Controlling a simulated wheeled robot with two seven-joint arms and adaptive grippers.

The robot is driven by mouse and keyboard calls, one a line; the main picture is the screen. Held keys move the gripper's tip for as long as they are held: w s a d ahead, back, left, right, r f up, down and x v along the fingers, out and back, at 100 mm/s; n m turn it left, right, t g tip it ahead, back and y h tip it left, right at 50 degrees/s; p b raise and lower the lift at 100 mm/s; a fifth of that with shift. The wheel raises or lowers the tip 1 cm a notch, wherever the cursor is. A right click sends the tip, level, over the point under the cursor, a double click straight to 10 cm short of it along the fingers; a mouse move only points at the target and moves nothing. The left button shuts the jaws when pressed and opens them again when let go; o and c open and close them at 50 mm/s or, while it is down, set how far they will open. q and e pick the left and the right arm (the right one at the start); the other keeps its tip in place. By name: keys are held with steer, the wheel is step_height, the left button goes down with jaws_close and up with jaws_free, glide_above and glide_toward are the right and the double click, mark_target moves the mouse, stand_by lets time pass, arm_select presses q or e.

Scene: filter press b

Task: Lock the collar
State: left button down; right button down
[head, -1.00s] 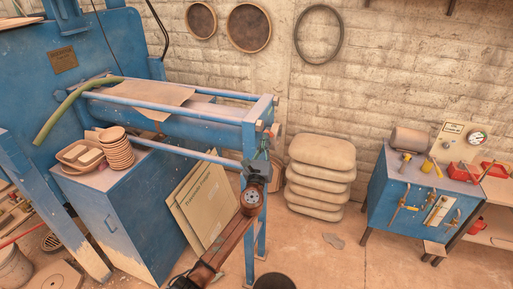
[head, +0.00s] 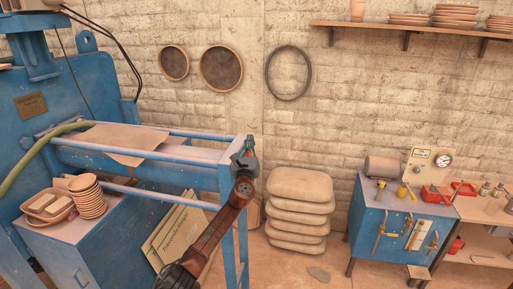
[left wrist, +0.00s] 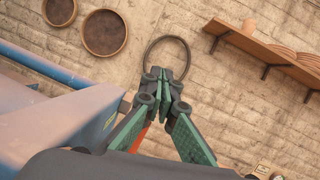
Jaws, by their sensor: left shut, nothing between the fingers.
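My left gripper (head: 246,146) is raised at the near right corner of the blue press frame (head: 233,184), in front of its end post in the head view. In the left wrist view the green-padded fingers (left wrist: 166,77) meet at their tips, shut and empty. A small red-orange part (left wrist: 141,137) shows behind the fingers there; most of it is hidden, and I cannot tell whether it belongs to the collar. I cannot clearly make out the collar in either view. The gripper covers the frame's corner in the head view. My right gripper is not in view.
A blue cabinet (head: 85,247) with stacked clay dishes (head: 88,199) stands under the frame. Stacked sacks (head: 299,210) stand by the wall. A blue tool bench (head: 365,214) with a gauge is at right. A shelf (head: 400,31) hangs above. Floor between sacks and bench is clear.

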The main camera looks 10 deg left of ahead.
arm_select(q)
steer(key=shift+w+d, duration=0.1)
steer(key=shift+w, duration=0.1)
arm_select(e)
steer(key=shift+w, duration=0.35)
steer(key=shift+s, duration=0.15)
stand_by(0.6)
